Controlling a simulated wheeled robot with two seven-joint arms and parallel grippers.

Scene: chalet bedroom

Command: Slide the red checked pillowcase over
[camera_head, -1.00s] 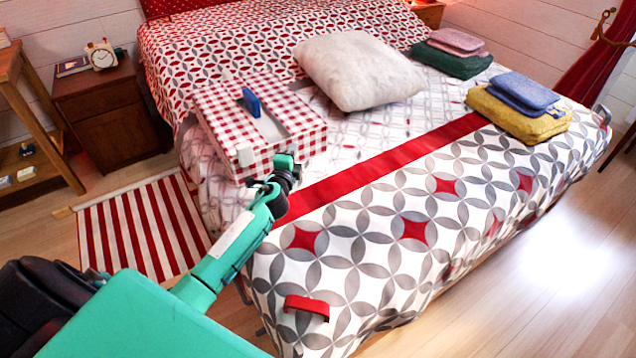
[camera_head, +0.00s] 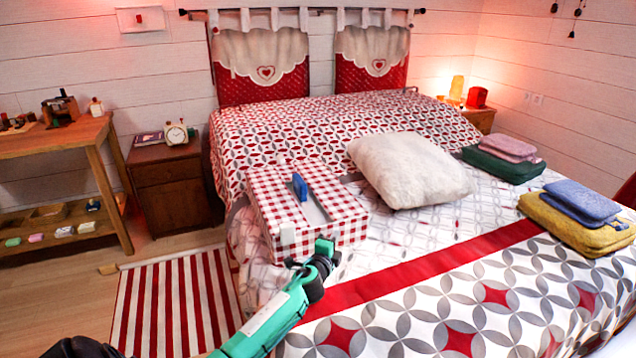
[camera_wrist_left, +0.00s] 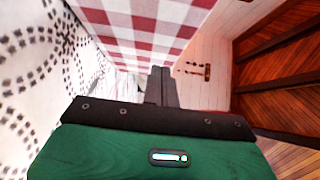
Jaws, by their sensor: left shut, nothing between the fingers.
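The red checked pillowcase (camera_head: 345,232) is a box-like shape on the left part of the bed. A grey strip runs across its top, and a small blue object (camera_head: 299,187) stands on it. A white, fluffy pillow (camera_head: 408,172) lies to its right, apart from it. My left gripper (camera_head: 324,250) is at the pillowcase's near side, shut and empty; I cannot tell whether it touches. In the left wrist view its shut fingers (camera_wrist_left: 161,86) are just below the checked cloth (camera_wrist_left: 150,28). My right gripper is not in view.
The patterned bed (camera_head: 450,260) fills the middle. Folded green and pink cloths (camera_head: 505,160) and yellow and blue ones (camera_head: 580,220) lie at its right. A nightstand (camera_head: 175,190) with a clock (camera_head: 176,134) and a wooden table (camera_head: 80,135) stand left. A striped rug (camera_head: 175,300) covers the floor.

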